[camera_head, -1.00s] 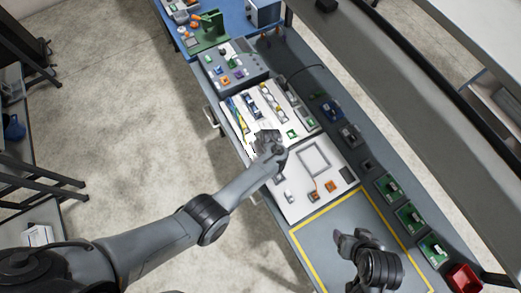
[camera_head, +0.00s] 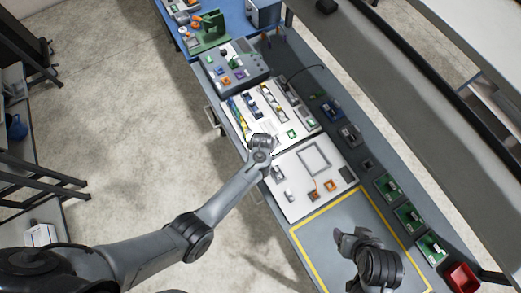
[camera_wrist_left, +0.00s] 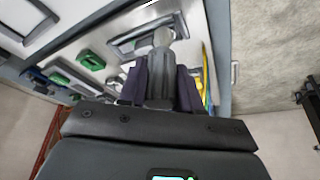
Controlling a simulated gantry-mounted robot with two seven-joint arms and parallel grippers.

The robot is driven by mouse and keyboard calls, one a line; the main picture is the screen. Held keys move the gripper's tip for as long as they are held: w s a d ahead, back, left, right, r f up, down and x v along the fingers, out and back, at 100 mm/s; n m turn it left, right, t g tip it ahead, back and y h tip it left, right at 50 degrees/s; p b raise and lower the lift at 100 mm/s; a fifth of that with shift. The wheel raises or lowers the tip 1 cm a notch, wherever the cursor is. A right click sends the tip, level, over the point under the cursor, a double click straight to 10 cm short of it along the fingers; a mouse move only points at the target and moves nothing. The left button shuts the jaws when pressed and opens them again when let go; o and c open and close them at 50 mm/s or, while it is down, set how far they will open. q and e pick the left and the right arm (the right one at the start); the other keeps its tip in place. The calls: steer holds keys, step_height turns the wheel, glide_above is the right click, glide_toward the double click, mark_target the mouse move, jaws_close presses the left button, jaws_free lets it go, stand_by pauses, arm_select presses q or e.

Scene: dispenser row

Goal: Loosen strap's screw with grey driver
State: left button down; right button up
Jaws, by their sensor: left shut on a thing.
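My left gripper (camera_head: 262,142) is over the white panel (camera_head: 313,126) on the bench. In the left wrist view its two dark fingers (camera_wrist_left: 162,82) are shut on the grey driver (camera_wrist_left: 160,68), a grey cylinder that points away from the gripper. The driver's tip lies near a grey metal frame part on the panel; I cannot tell whether they touch. The strap and its screw cannot be made out; the gripper and driver cover that area. My right gripper (camera_head: 348,240) hangs over the yellow-outlined area; its finger opening is unclear.
A second white panel (camera_head: 295,202) with a square frame (camera_head: 313,158) and orange parts (camera_head: 330,186) is beside it. Yellow and blue strips (camera_head: 238,112) lie on the panel. The yellow-outlined area (camera_head: 325,235) is mostly clear.

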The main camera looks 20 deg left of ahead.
arm_select(q)
steer(key=shift+w+a+r+m, duration=0.15)
steer(key=shift+a+m, duration=0.05)
steer(key=shift+m, duration=0.7)
steer(key=shift+w+r+m+h, duration=0.1)
steer(key=shift+w+m+h, duration=0.05)
steer(key=shift+m+h, duration=0.45)
steer(key=m, duration=0.2)
steer(key=shift+m+h, duration=0.3)
steer(key=shift+h, duration=0.1)
steer(key=m, duration=0.1)
steer(key=m+h, duration=0.1)
steer(key=m, duration=0.3)
steer(key=shift+a+h, duration=0.25)
steer(key=shift+h, duration=0.05)
steer(key=m, duration=0.2)
steer(key=m+g+h, duration=0.1)
steer(key=m, duration=0.1)
steer(key=shift+w+a+g, duration=0.1)
steer(key=shift+g, duration=0.2)
steer(key=shift+m+g, duration=0.4)
steer(key=shift+m, duration=0.8)
